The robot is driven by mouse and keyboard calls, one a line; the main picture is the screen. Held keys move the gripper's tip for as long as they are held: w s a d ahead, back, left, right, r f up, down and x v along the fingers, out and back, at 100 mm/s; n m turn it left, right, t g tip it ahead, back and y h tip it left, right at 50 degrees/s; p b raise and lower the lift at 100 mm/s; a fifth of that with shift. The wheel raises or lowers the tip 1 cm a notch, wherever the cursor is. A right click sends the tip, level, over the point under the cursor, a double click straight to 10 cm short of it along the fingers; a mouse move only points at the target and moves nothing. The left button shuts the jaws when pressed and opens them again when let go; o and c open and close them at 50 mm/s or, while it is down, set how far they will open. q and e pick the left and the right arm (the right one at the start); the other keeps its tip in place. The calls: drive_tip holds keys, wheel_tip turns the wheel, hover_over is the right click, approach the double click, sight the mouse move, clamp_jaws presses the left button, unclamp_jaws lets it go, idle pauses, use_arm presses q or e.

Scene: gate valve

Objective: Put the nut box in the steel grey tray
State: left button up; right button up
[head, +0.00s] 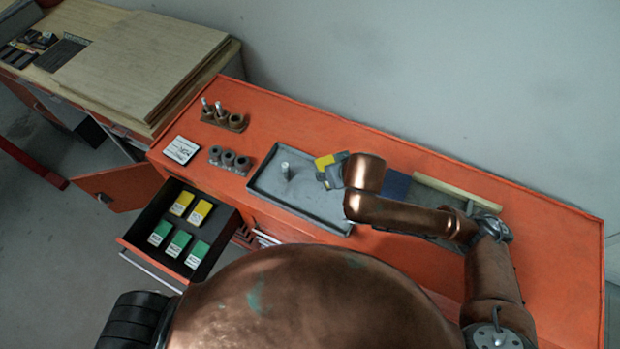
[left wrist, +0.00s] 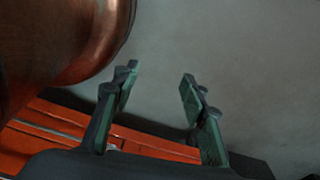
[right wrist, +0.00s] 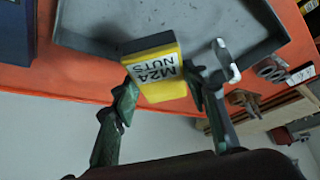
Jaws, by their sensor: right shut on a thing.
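The nut box, yellow and black with "M24 NUTS" on its label (right wrist: 160,72), is between the fingers of my right gripper (right wrist: 163,92), which is shut on it. In the head view the nut box (head: 325,162) is over the right part of the steel grey tray (head: 268,186); whether it touches the tray floor I cannot tell. The tray rim also shows in the right wrist view (right wrist: 95,45). My left gripper (left wrist: 160,90) is open and empty, away from the bench, and does not show in the head view.
A bolt (head: 285,171) stands in the tray. The open drawer (head: 225,236) holds several yellow and green boxes. Holders with bolts (head: 223,117) and grey rings (head: 229,160) and a label card (head: 181,150) lie left of the tray. A dark blue block (head: 396,185) is on its right.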

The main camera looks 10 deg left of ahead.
drive_tip(key=s+a+r+n+g+y+p, duration=0.2)
drive_tip(key=s+a+r+n+p, duration=0.15)
drive_tip(key=a+n, duration=0.2)
drive_tip(key=n+g+y+p, duration=0.1)
drive_tip(key=n+g+p, duration=0.15)
drive_tip(key=p, duration=0.25)
hover_over(329, 199)
drive_tip(key=d, duration=0.1)
drive_tip(key=shift+t, duration=0.35)
drive_tip(key=f, duration=0.6)
drive_tip(key=shift+s+d+f, duration=0.2)
drive_tip(key=shift+s+f, duration=0.15)
drive_tip(key=shift+f, duration=0.05)
drive_tip(key=shift+d+f+p, duration=0.25)
drive_tip(key=shift+f+p, duration=0.05)
drive_tip(key=f, duration=0.3)
drive_tip(key=shift+w+d+f, duration=0.1)
drive_tip(key=shift+d, duration=0.15)
use_arm(q)
wheel_tip(329, 199, up, 11)
drive_tip(key=shift+s, duration=0.2)
use_arm(e)
drive_tip(key=shift+f, duration=0.25)
drive_tip(key=shift+f, duration=0.15)
drive_tip(key=o, duration=1.6)
drive_tip(key=shift+c, duration=0.2)
